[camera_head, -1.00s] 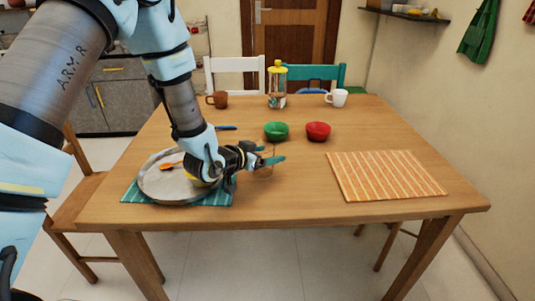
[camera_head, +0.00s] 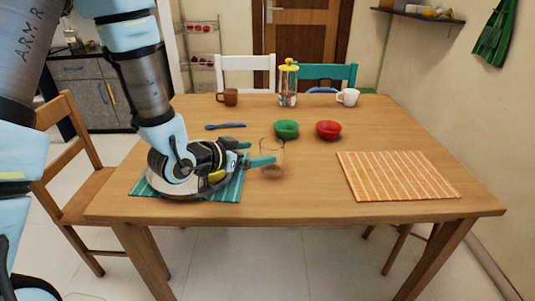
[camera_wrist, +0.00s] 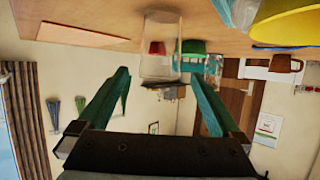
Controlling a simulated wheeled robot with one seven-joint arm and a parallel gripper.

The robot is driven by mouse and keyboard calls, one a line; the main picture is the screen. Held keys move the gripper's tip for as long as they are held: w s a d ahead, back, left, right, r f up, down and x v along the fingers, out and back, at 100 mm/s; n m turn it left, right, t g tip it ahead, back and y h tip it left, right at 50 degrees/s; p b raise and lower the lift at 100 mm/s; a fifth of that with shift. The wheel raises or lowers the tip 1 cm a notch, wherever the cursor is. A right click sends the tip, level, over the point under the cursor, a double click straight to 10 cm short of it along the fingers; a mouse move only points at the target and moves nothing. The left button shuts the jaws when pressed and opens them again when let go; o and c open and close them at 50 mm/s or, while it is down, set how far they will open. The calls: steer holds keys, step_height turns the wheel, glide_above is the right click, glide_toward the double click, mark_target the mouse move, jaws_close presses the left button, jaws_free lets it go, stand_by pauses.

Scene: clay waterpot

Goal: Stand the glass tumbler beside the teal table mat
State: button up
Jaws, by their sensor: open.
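The clear glass tumbler (camera_head: 280,161) stands upright on the bare wood, a short gap right of the teal mat (camera_head: 237,190). My gripper (camera_head: 262,154) is open, its teal fingers level and pointing right at the tumbler. In the head view the fingertips overlap the glass. In the wrist view, where the table is at the top, the tumbler (camera_wrist: 160,55) shows in line with the gap between the open fingers (camera_wrist: 157,76). It looks empty, and I cannot tell whether a finger touches it. My arm hides much of the mat and the metal plate (camera_head: 160,188) on it.
A yellow object (camera_head: 217,176) is beside my wrist, partly hidden. A green bowl (camera_head: 286,131) and red bowl (camera_head: 328,131) stand behind the tumbler. A blue utensil (camera_head: 226,126) lies farther left. The orange striped mat (camera_head: 396,176) lies right, with clear wood before it.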

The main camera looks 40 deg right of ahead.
steer(key=shift+v, duration=1.25)
steer(key=w+a+n+t+y, duration=0.1)
steer(key=w+a, duration=0.1)
steer(key=w, duration=0.1)
steer(key=w+a+n+t+y, duration=0.1)
steer(key=w+a, duration=0.2)
steer(key=w+a+n+t+y, duration=0.1)
steer(key=w+a+y, duration=0.1)
steer(key=w+a, duration=0.1)
steer(key=shift+w+a+f, duration=0.15)
steer(key=shift+a+f, duration=0.05)
steer(key=w+a+n+y, duration=0.1)
steer(key=a, duration=0.3)
steer(key=w+a+n+t+y, duration=0.1)
steer(key=w+a+n+y, duration=0.1)
steer(key=a, duration=0.2)
steer(key=w+a+n+y, duration=0.1)
steer(key=w+a, duration=0.1)
steer(key=a, duration=0.2)
steer(key=shift+a+r+y, duration=0.2)
steer(key=shift+a+y, duration=0.1)
steer(key=s+a+r+n+g+y, duration=0.15)
steer(key=a+n+y, duration=0.3)
steer(key=a, duration=0.75)
steer(key=s+a+r+n+g+p, duration=0.2)
steer(key=s+a+r+n+p, duration=0.2)
steer(key=s+a+r, duration=0.2)
steer(key=shift+s+a+r, duration=0.2)
steer(key=shift+a+r, duration=0.05)
steer(key=shift+a, duration=0.2)
